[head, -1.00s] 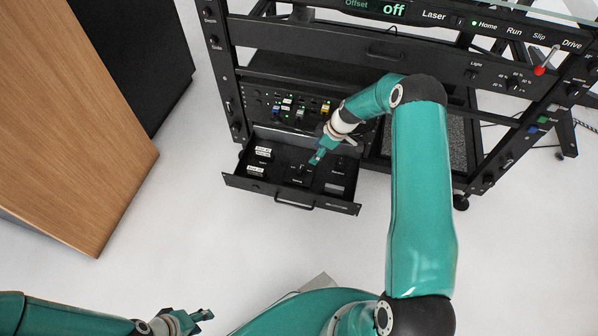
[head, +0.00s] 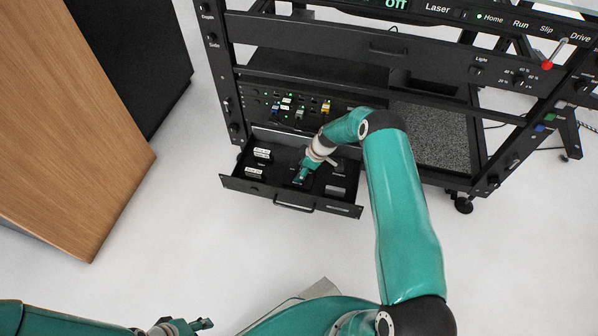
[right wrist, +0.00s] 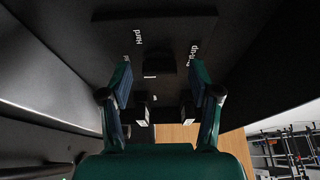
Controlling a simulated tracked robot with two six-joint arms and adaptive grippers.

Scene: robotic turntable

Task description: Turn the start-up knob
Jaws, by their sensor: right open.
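My right gripper (head: 300,179) is low over the pulled-out black drawer (head: 238,183) of the rack. In the right wrist view the right gripper (right wrist: 160,88) is open. A dark knob-like piece (right wrist: 165,64) with a white mark below it shows between and beyond the fingertips, near small white lettering, one word reading "Hard". I cannot tell whether the fingers touch it. In the head view the gripper covers that part of the drawer, so the knob is hidden there. My left gripper (head: 204,324) is at the bottom left, far from the rack; its opening is too small to tell.
The black rack stands behind the drawer, with a connector panel (head: 285,107) above it. The drawer's front handle (head: 294,207) faces me. White-labelled blocks (head: 256,162) sit in the drawer's left part. A wooden cabinet (head: 75,120) stands left. The floor in front is clear.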

